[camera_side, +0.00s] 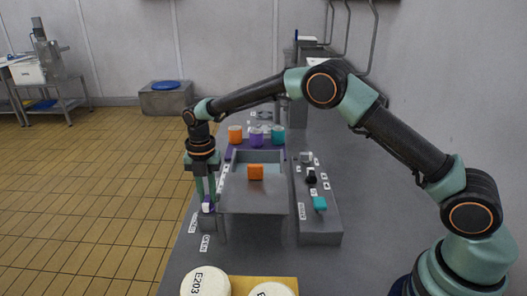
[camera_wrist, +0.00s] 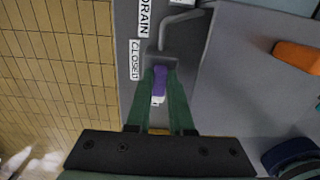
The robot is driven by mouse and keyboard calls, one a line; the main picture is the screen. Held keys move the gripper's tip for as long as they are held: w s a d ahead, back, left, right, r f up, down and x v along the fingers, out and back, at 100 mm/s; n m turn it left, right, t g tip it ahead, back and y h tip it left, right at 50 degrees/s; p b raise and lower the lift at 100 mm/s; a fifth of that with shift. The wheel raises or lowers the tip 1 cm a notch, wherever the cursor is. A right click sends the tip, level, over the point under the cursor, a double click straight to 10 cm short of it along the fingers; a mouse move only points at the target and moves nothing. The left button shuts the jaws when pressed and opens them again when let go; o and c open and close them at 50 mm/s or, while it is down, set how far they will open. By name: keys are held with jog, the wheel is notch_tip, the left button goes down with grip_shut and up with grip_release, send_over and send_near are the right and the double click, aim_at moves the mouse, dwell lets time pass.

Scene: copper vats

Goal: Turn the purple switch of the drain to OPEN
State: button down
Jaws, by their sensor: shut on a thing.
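The purple switch (camera_wrist: 159,82) of the drain has a white tip and sits on a grey housing with a pipe. In the wrist view it lies between the two green fingers of my gripper (camera_wrist: 160,100), which are shut on it. The white tip points toward the gripper body. The labels DRAIN (camera_wrist: 146,16) and CLOSED (camera_wrist: 136,60) are beside the housing on its left; I see no OPEN label in that view. In the side view my gripper (camera_side: 207,197) points down at the purple switch (camera_side: 208,207), at the bench's left edge; the fingers partly hide it.
A grey vat (camera_side: 255,198) with an orange block (camera_side: 255,172) stands right of the gripper. A control panel (camera_side: 319,225) with a teal knob (camera_side: 320,203) is farther right. Orange, purple and teal containers (camera_side: 257,137) stand behind. White round lids (camera_side: 205,282) are in front.

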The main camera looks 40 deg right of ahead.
aim_at(207, 197)
jog(key=shift+a+r, duration=0.1)
jog(key=c, duration=0.8)
grip_release()
notch_tip(207, 197, up, 12)
